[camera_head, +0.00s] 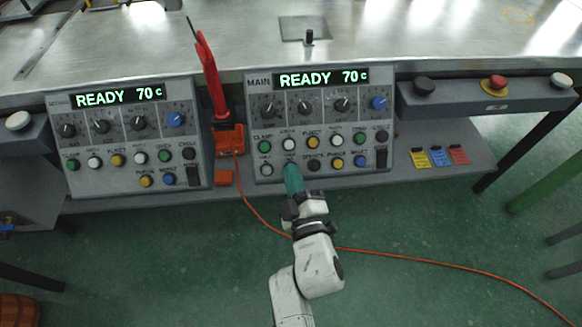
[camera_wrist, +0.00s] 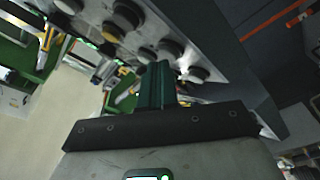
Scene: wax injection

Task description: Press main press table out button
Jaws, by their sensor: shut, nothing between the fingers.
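The main control panel (camera_head: 322,121), with a display reading READY 70 c, stands right of centre in the head view. It carries knobs above two rows of coloured buttons. I cannot read for sure which button is table out. My gripper (camera_head: 291,168), with teal fingers shut and empty, points at the lower row. It is between a white button (camera_head: 267,169) and a black button (camera_head: 314,165), and covers the spot between them. In the wrist view my fingers (camera_wrist: 157,68) reach close to several round buttons (camera_wrist: 198,74). Contact cannot be told.
A similar second panel (camera_head: 125,135) stands to the left, with a red tool (camera_head: 213,80) in an orange holder between the panels. A red emergency button (camera_head: 494,84) sits at right. An orange cable (camera_head: 420,259) crosses the green floor. The metal table (camera_head: 380,40) lies behind.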

